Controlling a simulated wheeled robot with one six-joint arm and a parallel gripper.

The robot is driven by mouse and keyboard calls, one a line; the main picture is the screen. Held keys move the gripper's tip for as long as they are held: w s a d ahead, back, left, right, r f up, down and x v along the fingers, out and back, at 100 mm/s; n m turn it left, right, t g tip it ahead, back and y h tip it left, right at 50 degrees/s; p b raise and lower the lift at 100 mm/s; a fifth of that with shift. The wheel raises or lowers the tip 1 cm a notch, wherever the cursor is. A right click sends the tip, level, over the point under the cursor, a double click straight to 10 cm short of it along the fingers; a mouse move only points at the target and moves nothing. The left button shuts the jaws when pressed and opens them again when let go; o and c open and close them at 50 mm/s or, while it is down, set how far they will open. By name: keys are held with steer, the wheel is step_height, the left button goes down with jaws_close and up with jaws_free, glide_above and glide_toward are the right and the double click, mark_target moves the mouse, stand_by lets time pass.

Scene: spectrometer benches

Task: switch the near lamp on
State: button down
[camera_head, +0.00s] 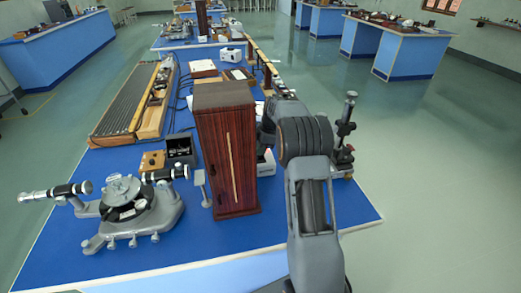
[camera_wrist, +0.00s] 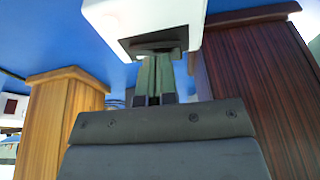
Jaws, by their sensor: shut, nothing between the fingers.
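The near lamp appears to be the tall dark red wooden housing (camera_head: 226,150) with a pale vertical strip, standing on the blue bench. It also shows in the wrist view at right (camera_wrist: 262,85). A white box (camera_head: 266,163) stands beside it, partly hidden by my arm. In the wrist view the white box (camera_wrist: 110,14) is at the top, with a dark panel on its face. My gripper (camera_wrist: 156,58) is shut and empty, its fingertips at that dark panel. I cannot tell whether they touch it. No switch is clearly visible. The head view hides my gripper.
A spectrometer (camera_head: 125,200) stands at the left of the bench. A black stand (camera_head: 345,128) is right of my arm. A lighter wooden housing (camera_wrist: 62,125) is close at left in the wrist view. The floor to the right (camera_head: 440,190) is clear.

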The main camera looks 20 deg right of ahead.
steer(key=shift+r, duration=0.15)
steer(key=r+p, duration=0.3)
steer(key=shift+w+r, duration=0.25)
steer(key=shift+r, duration=0.1)
steer(key=w+v, duration=0.1)
steer(key=v, duration=0.8)
steer(key=shift+w+d+r, duration=0.35)
steer(key=shift+w, duration=0.05)
